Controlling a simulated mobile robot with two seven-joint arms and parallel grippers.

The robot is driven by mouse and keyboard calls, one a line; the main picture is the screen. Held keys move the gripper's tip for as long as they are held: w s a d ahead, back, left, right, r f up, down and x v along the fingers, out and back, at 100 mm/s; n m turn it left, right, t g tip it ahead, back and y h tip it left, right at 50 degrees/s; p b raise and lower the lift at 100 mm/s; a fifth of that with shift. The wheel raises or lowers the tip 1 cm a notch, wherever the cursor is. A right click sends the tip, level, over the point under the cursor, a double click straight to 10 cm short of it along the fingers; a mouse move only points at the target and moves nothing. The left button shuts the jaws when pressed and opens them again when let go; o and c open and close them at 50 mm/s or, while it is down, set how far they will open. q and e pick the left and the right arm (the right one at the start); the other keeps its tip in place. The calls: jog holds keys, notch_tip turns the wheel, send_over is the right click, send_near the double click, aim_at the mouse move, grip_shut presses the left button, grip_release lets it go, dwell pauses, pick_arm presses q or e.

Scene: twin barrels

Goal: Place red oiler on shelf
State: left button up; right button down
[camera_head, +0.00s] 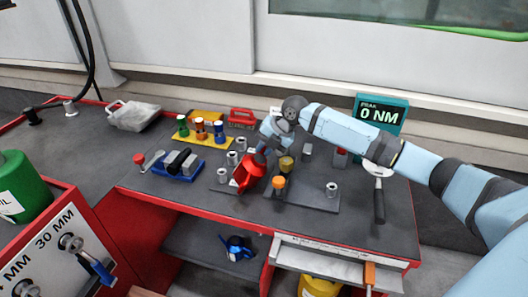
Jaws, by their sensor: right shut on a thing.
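The red oiler (247,174) is over the middle of the workbench in the head view, tilted, with its spout towards the lower left. My right gripper (262,154) comes down from the arm on the right and is shut on it. I cannot tell whether the oiler touches the bench. The shelf (192,243) is a dark open board below the bench top, left of a drawer. A blue oiler (238,247) stands on it towards the right. My left gripper is not in view.
The workbench (385,226) holds metal cylinders, an orange-topped part (279,182), a blue tray (178,166) and a yellow rack (200,138) close to the red oiler. A drawer (340,262) sticks out right of the shelf. The shelf's left part is free.

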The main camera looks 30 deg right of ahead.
jog(key=shift+f, duration=0.35)
jog(key=c, duration=1.6)
grip_release()
jog(key=shift+f, duration=0.1)
jog(key=o, duration=0.5)
